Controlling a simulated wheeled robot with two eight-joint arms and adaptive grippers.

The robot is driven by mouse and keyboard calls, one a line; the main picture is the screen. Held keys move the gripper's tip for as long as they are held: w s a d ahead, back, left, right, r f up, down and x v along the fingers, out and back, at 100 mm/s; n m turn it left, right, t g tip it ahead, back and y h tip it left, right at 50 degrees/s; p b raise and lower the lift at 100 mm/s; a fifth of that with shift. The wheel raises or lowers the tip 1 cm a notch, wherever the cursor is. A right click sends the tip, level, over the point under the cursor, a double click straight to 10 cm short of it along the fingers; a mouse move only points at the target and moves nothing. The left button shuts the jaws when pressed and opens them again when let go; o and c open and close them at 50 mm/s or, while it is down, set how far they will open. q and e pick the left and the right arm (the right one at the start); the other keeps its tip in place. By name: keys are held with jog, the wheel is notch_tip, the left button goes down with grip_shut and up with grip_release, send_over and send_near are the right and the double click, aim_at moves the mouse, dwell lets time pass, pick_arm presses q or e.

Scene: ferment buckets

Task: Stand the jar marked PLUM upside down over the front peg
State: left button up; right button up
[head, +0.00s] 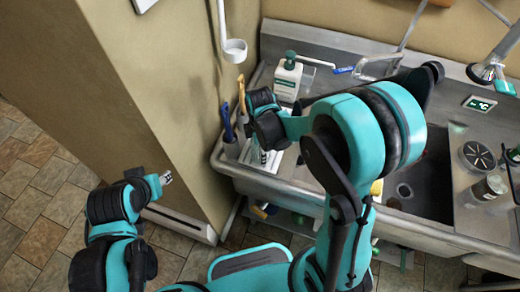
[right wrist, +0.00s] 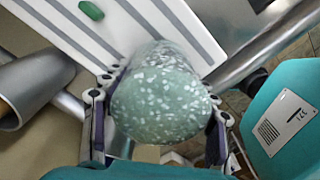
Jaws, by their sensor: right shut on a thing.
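My right gripper (right wrist: 160,122) is shut on a green, white-speckled rounded thing (right wrist: 160,105), one finger on each side of it. No PLUM marking shows on it, so I cannot tell whether it is the jar. It is over or close to a white board with grey stripes (right wrist: 65,28); I cannot tell whether they touch. In the head view my right arm hides most of the board and the held thing. I cannot make out the front peg. My left gripper (head: 163,179) is low at the left, away from the counter; its fingers are too small to read.
A white dispenser bottle (head: 287,80) stands at the back of the steel counter. A holder with utensils (head: 233,146) is at its left edge, against the wall. The sink basin (head: 430,190) is right of my arm. A small jar (head: 489,188) stands on the counter's right.

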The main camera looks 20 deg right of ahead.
jog(key=shift+f, duration=0.25)
jog(key=o, duration=1.8)
jog(key=shift+c, duration=0.2)
jog(key=shift+r, duration=0.25)
jog(key=shift+r+p, duration=0.65)
jog(key=shift+r, duration=0.2)
jog(key=shift+r+p, duration=0.7)
jog(key=shift+r, duration=0.25)
jog(key=shift+r, duration=0.1)
jog(key=shift+r+p, duration=0.7)
jog(key=shift+r, duration=0.2)
